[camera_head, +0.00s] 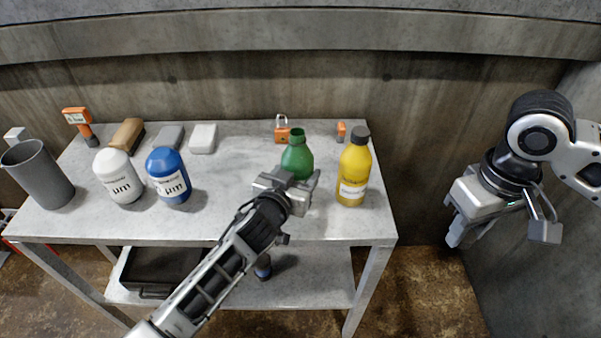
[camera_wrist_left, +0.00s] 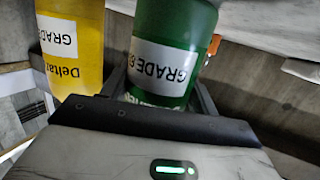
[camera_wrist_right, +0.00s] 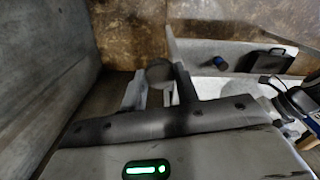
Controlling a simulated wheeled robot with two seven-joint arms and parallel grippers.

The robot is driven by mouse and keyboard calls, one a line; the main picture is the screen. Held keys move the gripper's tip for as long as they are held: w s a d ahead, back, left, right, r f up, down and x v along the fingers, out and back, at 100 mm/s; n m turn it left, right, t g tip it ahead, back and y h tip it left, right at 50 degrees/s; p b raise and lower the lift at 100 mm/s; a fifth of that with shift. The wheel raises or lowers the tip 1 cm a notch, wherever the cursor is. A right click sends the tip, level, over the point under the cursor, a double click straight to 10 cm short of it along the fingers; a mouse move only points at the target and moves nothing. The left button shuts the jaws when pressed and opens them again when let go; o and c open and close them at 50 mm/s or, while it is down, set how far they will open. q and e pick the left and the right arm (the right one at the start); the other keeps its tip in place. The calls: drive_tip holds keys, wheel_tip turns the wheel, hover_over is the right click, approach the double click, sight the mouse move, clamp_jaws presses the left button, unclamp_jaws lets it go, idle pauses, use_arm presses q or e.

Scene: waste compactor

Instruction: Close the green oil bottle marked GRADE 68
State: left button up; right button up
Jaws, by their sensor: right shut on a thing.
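The green bottle (camera_head: 297,160) stands upright on the table with its green neck uncovered. Its white label, reading GRADE with a partly hidden number, shows upside down in the left wrist view (camera_wrist_left: 172,50). My left gripper (camera_head: 292,186) is at the near side of this bottle, one finger on each side; whether the fingers press on it is not clear. My right gripper (camera_head: 492,222) is off the table to the right, in the air near the wall. It is shut on a dark round cap-like thing (camera_wrist_right: 159,74), mostly hidden in the head view.
A yellow bottle (camera_head: 354,172) with a dark cap stands close right of the green one. A padlock (camera_head: 281,131) lies behind. The table's front middle-left is clear.

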use_arm(q)
drive_tip(key=c, duration=0.5)
drive_tip(key=shift+c, duration=0.2)
drive_tip(key=shift+r, duration=0.3)
drive_tip(key=shift+r, duration=0.8)
use_arm(e)
drive_tip(key=shift+r, duration=0.15)
use_arm(q)
drive_tip(key=s+a+r, duration=0.1)
drive_tip(key=r, duration=0.1)
drive_tip(key=s+a+r+p, duration=0.1)
drive_tip(key=r, duration=0.1)
drive_tip(key=s+r, duration=0.2)
drive_tip(key=r, duration=0.1)
drive_tip(key=shift+a+p, duration=0.4)
use_arm(e)
drive_tip(key=shift+r, duration=0.7)
use_arm(q)
approach(290, 146)
drive_tip(key=shift+s+a+r, duration=0.4)
drive_tip(key=shift+a+r, duration=0.25)
drive_tip(key=shift+a, duration=0.05)
drive_tip(key=shift+s+a+r, duration=0.4)
drive_tip(key=shift+a+r, duration=0.3)
